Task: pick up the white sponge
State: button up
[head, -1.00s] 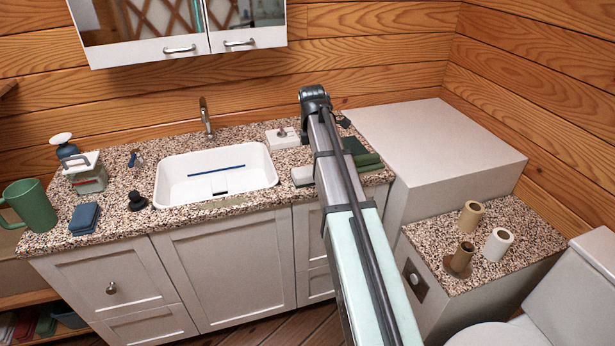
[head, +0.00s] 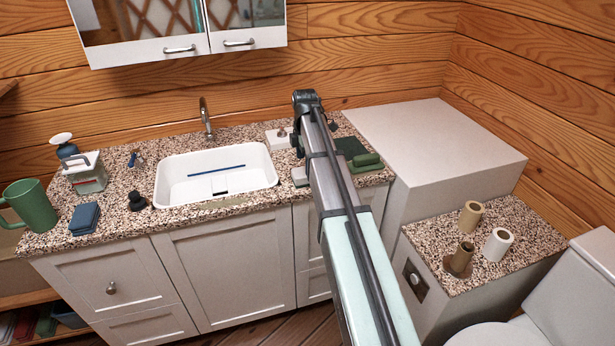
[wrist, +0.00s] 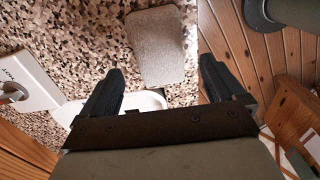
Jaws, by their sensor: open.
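The white sponge (wrist: 157,45) looks pale grey in the wrist view and lies on the speckled counter. In the head view only its left end (head: 300,177) shows beside my arm, which hides the rest. My gripper (wrist: 160,68) is open and empty. In the wrist view its two dark fingers are spread to either side, with the sponge between and beyond their tips, not gripped.
The sink (head: 216,175) lies left of the sponge. A white block with a knob (head: 277,139) stands behind it. Green items (head: 367,160) lie to the right, near the large white box (head: 440,145). The counter's edge (wrist: 191,60) runs close by the sponge.

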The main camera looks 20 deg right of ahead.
jog(key=shift+d+f, duration=0.2)
jog(key=shift+f, duration=1.15)
jog(key=shift+d+f, duration=0.2)
jog(key=shift+f, duration=1.1)
jog(key=c, duration=1)
